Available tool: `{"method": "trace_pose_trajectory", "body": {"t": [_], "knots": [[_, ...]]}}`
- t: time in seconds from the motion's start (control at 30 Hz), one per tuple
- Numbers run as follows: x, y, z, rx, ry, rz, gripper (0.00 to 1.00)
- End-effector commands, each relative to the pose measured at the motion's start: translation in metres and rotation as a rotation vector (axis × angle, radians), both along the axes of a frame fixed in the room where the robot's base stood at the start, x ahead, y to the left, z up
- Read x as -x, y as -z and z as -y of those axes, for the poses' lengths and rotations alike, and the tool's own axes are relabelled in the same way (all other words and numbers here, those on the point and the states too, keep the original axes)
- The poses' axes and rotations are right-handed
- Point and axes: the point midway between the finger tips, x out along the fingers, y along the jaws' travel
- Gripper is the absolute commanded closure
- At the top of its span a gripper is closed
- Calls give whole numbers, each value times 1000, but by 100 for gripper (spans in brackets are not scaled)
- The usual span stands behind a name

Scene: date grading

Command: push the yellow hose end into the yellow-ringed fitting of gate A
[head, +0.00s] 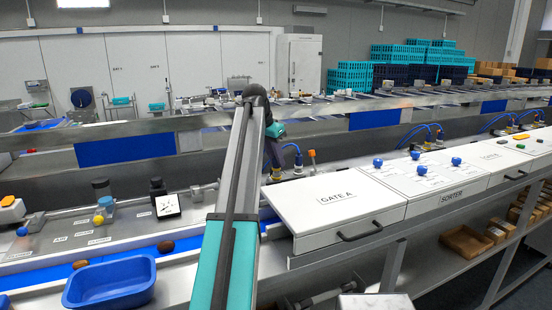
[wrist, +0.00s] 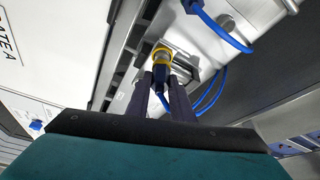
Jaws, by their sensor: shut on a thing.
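My gripper (wrist: 163,84) is shut on the hose end (wrist: 159,74), a dark blue piece between the fingertips in the wrist view. A yellow ring (wrist: 161,50) with a metal centre lies right at the far end of that piece. I cannot tell whether this ring belongs to the fitting or the hose end, nor how deep the hose end sits. The gate A box (head: 294,222), white with a label, stands just right of my arm.
Blue hose (wrist: 212,92) loops right of the fingers in the wrist view. Metal rails and a bracket stand close around. In the head view, a blue tray (head: 110,282) and a belt with dates lie left, and the sorter box (head: 440,181) stands right.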

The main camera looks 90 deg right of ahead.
Motion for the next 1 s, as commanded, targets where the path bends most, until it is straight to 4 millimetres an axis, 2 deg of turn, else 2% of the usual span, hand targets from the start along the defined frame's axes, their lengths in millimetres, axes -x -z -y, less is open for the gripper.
{"method": "trace_pose_trajectory", "body": {"t": [1.0], "knots": [[0,8,0,-1,0,1,100]]}}
